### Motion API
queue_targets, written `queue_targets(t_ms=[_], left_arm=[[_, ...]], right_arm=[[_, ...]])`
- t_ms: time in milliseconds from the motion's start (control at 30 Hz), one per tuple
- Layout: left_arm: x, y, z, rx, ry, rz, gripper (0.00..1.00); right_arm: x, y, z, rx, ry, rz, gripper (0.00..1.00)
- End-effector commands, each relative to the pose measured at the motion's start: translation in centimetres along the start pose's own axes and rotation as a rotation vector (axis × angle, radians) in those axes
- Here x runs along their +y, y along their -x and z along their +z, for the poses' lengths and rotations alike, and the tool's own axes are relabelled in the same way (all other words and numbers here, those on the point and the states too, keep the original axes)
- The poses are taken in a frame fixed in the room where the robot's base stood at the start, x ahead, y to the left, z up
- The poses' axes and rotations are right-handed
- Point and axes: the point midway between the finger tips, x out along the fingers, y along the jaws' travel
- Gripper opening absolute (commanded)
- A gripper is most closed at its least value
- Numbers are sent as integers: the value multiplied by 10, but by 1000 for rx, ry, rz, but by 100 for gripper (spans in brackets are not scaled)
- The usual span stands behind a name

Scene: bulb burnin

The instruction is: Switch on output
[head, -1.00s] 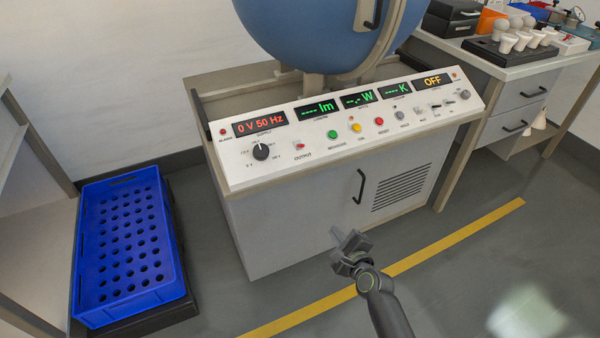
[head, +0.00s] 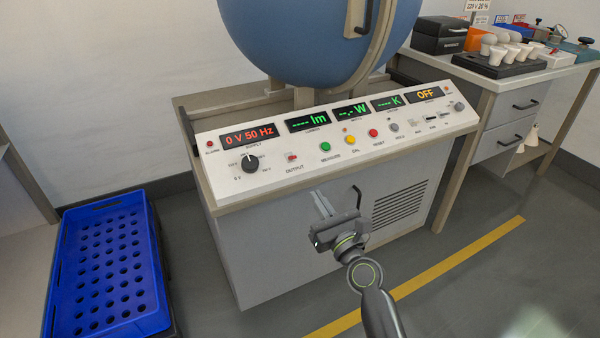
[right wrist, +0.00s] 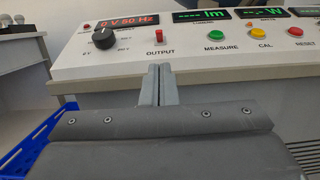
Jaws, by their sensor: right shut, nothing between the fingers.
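The red OUTPUT switch (head: 292,157) sits on the sloped white control panel (head: 215,172), right of the black rotary knob (head: 250,163). It also shows in the right wrist view (right wrist: 158,36), straight ahead of the fingertips. The red supply display (head: 249,135) reads 0 V 50 Hz. My right gripper (head: 321,201) is shut and empty, in front of the cabinet and below the panel's front edge. In the right wrist view its closed fingers (right wrist: 158,72) point toward the switch, apart from it. My left gripper is not in view.
Green (head: 325,146), yellow (head: 351,140) and red (head: 374,133) buttons stand right of the switch. A large blue sphere (head: 300,45) is behind the panel. A blue crate (head: 75,225) is on the floor at left. A side bench (head: 560,73) with bulbs stands at right.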

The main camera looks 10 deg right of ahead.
Motion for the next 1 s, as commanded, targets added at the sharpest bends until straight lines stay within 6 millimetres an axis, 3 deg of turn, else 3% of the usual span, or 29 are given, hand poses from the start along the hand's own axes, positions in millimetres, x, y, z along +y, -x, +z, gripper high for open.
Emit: queue_targets(t_ms=[167,467,700,1000], left_arm=[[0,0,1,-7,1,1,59],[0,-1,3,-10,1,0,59],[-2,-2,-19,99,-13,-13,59],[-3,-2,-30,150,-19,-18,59]], right_arm=[[0,-9,0,0,1,1,0],[0,-57,0,0,5,1,0],[0,-89,-1,1,4,0,0],[0,-100,-1,1,2,-1,0]])
